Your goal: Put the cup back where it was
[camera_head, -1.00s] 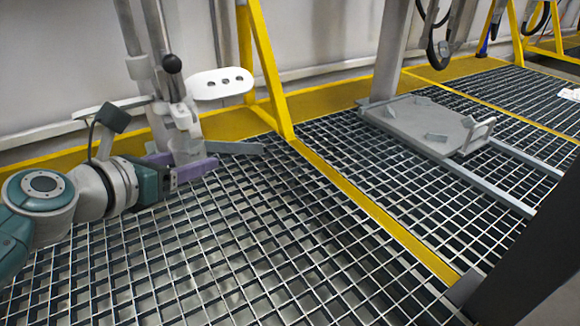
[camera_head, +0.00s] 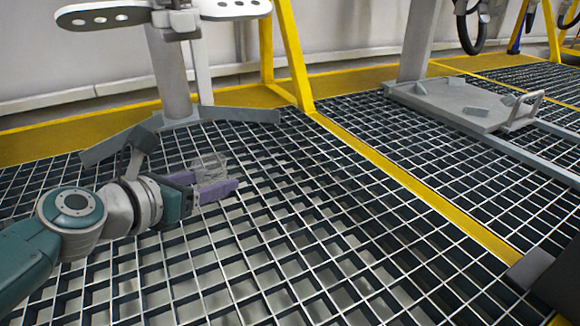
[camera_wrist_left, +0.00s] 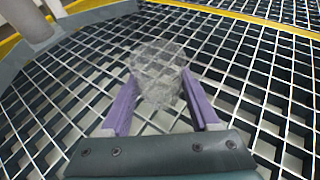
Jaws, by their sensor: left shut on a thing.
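The cup (camera_head: 209,168) is clear and see-through, with the grating showing through it. It sits between the purple fingers of my left gripper (camera_head: 214,186), which is shut on it. In the left wrist view the cup (camera_wrist_left: 158,76) stands between the two fingertips of the gripper (camera_wrist_left: 165,98), with its open rim towards the far side. The cup is held above the grating floor; its exact height is hard to tell. My right gripper is not in view.
A grey stand (camera_head: 172,80) with splayed feet and white slotted plates (camera_head: 104,15) is behind the gripper. A yellow frame (camera_head: 292,55) stands right of it. A low grey platform (camera_head: 462,104) is at the right. Grating (camera_head: 290,220) fills the open middle.

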